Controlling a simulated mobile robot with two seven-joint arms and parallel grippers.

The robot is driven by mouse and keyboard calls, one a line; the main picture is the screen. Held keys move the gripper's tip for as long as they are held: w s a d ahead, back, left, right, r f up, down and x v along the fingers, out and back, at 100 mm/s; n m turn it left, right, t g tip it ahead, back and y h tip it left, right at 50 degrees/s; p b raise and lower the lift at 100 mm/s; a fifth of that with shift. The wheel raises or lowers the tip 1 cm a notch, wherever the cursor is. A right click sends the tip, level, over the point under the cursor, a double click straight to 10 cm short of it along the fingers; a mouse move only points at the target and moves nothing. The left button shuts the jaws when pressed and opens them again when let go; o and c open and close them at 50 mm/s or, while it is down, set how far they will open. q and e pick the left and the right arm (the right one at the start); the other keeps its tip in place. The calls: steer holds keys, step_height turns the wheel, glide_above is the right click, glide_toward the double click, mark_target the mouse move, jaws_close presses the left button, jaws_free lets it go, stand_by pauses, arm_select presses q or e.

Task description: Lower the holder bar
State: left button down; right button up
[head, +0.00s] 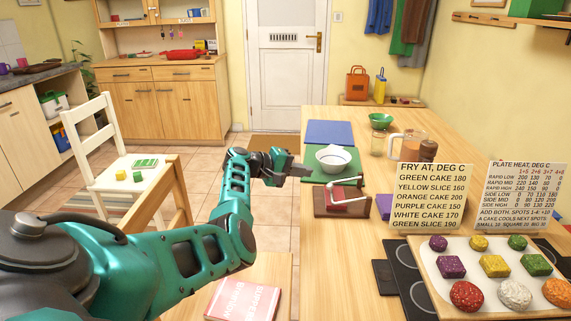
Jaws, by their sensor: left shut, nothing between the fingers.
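The holder (325,208), a dark red block, stands on the wooden table in the middle of the head view, in front of a white bowl. My left gripper (305,171) is shut and empty. In the picture it lies just above and left of the holder, beside the bowl, apart from the bar. My right gripper is not in view.
The white bowl (334,158) sits on a green mat (316,176), with a blue mat (330,132) behind. Sign cards (431,197) stand to the right, behind a tray of coloured cakes (443,292). A red book (243,297) lies at the front. The table before the holder is clear.

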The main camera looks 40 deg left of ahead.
arm_select(q)
steer(key=v, duration=0.4)
steer(key=shift+s+a+f+p, duration=0.1)
steer(key=shift+s+a+p, duration=0.2)
steer(key=shift+s, duration=0.1)
